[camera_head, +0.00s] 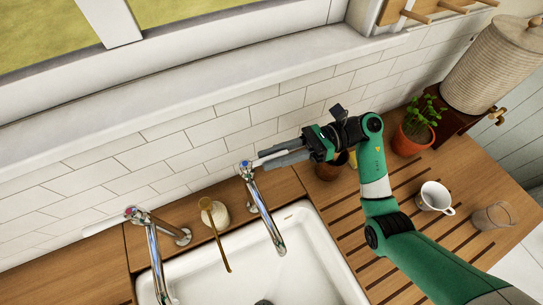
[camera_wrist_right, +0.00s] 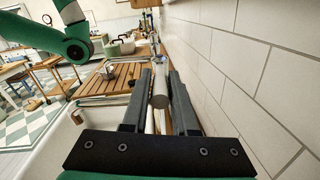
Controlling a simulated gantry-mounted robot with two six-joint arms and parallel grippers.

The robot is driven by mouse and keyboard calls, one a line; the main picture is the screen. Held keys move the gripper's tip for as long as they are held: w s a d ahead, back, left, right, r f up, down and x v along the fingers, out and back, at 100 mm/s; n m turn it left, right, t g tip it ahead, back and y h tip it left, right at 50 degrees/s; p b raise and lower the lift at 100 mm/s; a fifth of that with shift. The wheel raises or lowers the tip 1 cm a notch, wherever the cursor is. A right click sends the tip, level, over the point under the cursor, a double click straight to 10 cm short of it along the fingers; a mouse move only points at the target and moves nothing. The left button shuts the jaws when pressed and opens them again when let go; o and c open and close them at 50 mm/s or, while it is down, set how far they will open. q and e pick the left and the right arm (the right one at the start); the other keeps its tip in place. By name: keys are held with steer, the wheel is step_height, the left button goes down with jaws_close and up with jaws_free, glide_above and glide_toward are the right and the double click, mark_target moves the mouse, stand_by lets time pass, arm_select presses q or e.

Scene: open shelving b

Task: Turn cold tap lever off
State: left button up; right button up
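The cold tap (camera_head: 263,205) is the chrome one with a blue mark, at the back of the sink. Its pale lever (camera_head: 272,156) points right, along the tiled wall. My right gripper (camera_head: 275,155) is at this lever, coming from the right. In the right wrist view the lever (camera_wrist_right: 160,90) lies between the two dark fingers (camera_wrist_right: 160,80), with a narrow gap on each side. The right gripper looks open around it. Part of the lever is hidden by the fingers in the head view. My left gripper is not in view.
The hot tap (camera_head: 155,250), with a red mark, stands to the left. A brush in a cream pot (camera_head: 214,215) stands between the taps. The white sink (camera_head: 320,255) is below. A potted plant (camera_head: 411,135), white mug (camera_head: 434,197) and glass (camera_head: 494,216) stand on the right counter.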

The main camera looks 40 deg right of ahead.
steer(key=o, duration=0.3)
steer(key=b+v, duration=0.2)
steer(key=v, duration=0.9)
steer(key=shift+s+d, duration=0.1)
steer(key=shift+d, duration=0.25)
